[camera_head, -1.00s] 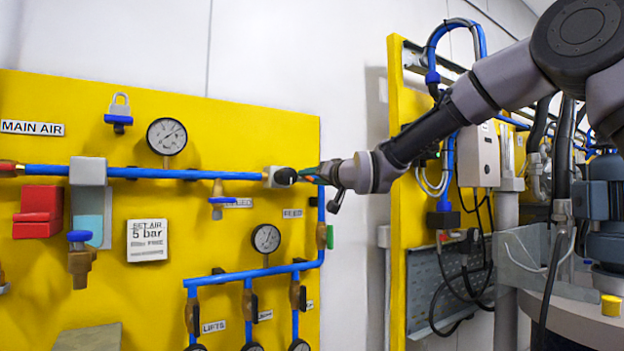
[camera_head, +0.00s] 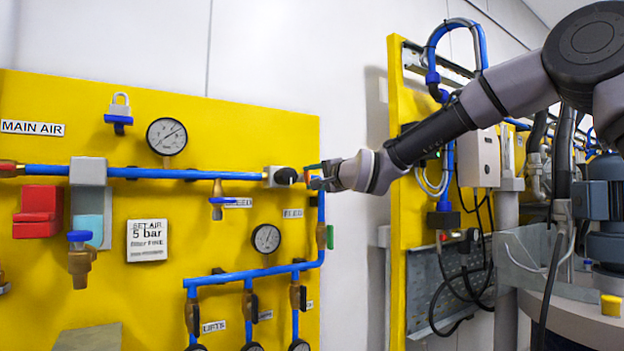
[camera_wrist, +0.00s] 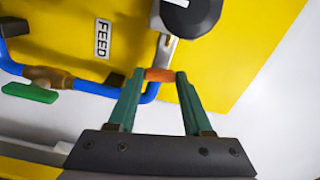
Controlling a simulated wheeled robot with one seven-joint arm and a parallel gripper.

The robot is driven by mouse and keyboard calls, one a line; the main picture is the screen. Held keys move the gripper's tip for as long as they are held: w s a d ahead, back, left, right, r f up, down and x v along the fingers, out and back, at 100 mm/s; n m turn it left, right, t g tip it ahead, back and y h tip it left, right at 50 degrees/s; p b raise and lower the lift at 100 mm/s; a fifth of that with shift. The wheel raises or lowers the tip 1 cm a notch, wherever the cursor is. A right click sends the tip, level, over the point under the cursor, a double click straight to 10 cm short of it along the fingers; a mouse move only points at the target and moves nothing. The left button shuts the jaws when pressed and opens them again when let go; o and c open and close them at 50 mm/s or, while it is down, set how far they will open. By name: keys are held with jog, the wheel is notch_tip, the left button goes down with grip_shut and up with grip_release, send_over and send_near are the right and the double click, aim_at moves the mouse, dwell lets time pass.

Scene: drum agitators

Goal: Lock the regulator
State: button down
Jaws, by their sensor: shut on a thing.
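The regulator sits at the right end of the blue pipe on the yellow panel, with a pale grey body (camera_head: 270,177) and a black knob (camera_head: 286,176). In the wrist view the black knob (camera_wrist: 190,14) with a white mark shows at the top, cut by the frame edge. Below it is a small orange-red piece (camera_wrist: 159,75) beside the regulator's grey part. My gripper (camera_wrist: 161,75) has green fingers, with their tips shut on this piece from both sides. In the head view my gripper (camera_head: 314,176) is just right of the knob, its tips small and partly unclear.
A FEED label (camera_wrist: 102,39) and a green-handled valve (camera_wrist: 30,92) on the blue pipe lie close to my fingers. A pressure gauge (camera_head: 266,238) sits below. A second yellow panel (camera_head: 398,200) stands behind my arm. White wall shows between the panels.

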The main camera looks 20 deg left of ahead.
jog(key=shift+f+m, duration=0.1)
jog(key=shift+m, duration=1)
jog(key=shift+c, duration=1.6)
grip_release()
jog(key=shift+s+d, duration=0.1)
jog(key=v, duration=1)
jog(key=shift+s+d, duration=0.15)
jog(key=shift+s, duration=0.1)
